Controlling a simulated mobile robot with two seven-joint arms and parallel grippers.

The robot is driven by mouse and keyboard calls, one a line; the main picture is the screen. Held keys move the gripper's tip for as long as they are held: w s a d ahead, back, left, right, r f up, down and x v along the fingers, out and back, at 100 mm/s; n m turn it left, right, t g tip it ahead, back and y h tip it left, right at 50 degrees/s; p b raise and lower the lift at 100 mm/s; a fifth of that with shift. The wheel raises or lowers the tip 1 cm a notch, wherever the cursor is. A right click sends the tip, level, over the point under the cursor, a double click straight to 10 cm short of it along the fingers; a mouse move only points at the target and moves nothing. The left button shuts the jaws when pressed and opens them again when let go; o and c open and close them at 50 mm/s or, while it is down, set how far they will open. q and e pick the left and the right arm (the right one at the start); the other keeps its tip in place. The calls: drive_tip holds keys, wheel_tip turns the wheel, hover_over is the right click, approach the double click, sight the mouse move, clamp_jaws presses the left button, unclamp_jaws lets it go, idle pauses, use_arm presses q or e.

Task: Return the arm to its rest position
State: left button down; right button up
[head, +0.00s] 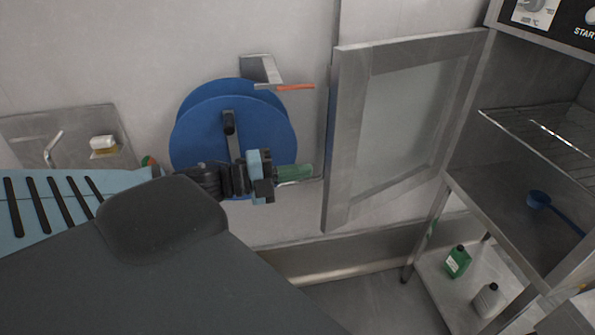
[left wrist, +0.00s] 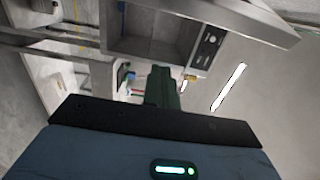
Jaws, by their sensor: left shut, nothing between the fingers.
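My left arm comes in from the left in the head view, stretched forward across the picture. Its left gripper (head: 307,173) has green fingers that are shut with nothing between them. The gripper is in front of the wall, beside the lower right of a blue reel and left of an open oven door. The left wrist view shows the dark green fingers (left wrist: 164,84) together, with no object at them. My right gripper is not in view.
The blue reel (head: 205,130) hangs on the wall under a metal bracket (head: 262,70). The open oven door (head: 345,140) stands right of the gripper. A blue scoop (head: 538,198) lies inside the oven. A green bottle (head: 457,262) and a pale bottle (head: 488,301) stand on the lower shelf.

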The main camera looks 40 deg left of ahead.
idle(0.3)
use_arm(q)
drive_tip(key=s+d+f+n+y, duration=0.1)
drive_tip(key=s+f+n+y, duration=0.5)
drive_tip(key=f, duration=0.5)
drive_tip(key=s+d+f+n+y, duration=0.1)
drive_tip(key=s+f+n, duration=0.2)
drive_tip(key=f+n, duration=0.75)
drive_tip(key=s+d+f+n+g+y, duration=0.1)
drive_tip(key=s+d+f+n+g, duration=0.4)
drive_tip(key=s+d+f, duration=0.6)
drive_tip(key=d+f+n, duration=0.1)
drive_tip(key=d+f, duration=0.1)
drive_tip(key=d, duration=0.1)
drive_tip(key=shift+f, duration=0.25)
